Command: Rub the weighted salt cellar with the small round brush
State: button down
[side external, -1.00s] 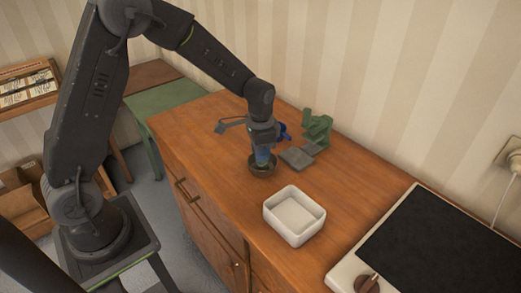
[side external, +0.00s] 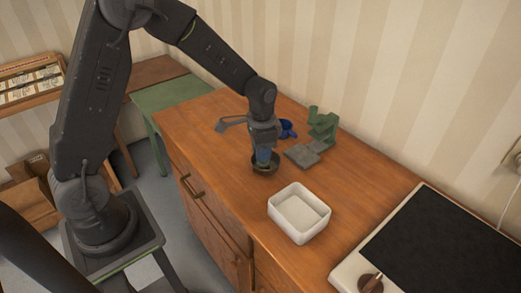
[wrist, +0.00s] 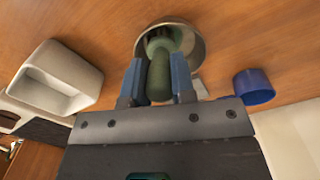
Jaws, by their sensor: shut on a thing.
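The salt cellar is a round, dark metallic bowl (side external: 265,172) on the wooden cabinet top; in the wrist view its inside wall (wrist: 190,42) shows. My gripper (side external: 265,158) points down over it. In the wrist view my gripper (wrist: 158,80) has its two blue fingers closed on either side of a green, rounded handle, which I take as the small round brush (wrist: 159,75). The brush's far end reaches into the bowl's opening.
A white square dish (side external: 297,233) stands in front. A blue cup (side external: 288,130), a grey slab (side external: 304,153) and a green stand (side external: 322,124) are behind, to the right. A dark flat tool (side external: 231,123) lies behind left. A black hob (side external: 445,240) is at right.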

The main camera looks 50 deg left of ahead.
jog(key=shift+w, duration=0.8)
jog(key=shift+w, duration=0.1)
jog(key=shift+w, duration=0.9)
jog(key=shift+r, duration=0.15)
jog(key=shift+r, duration=2.9)
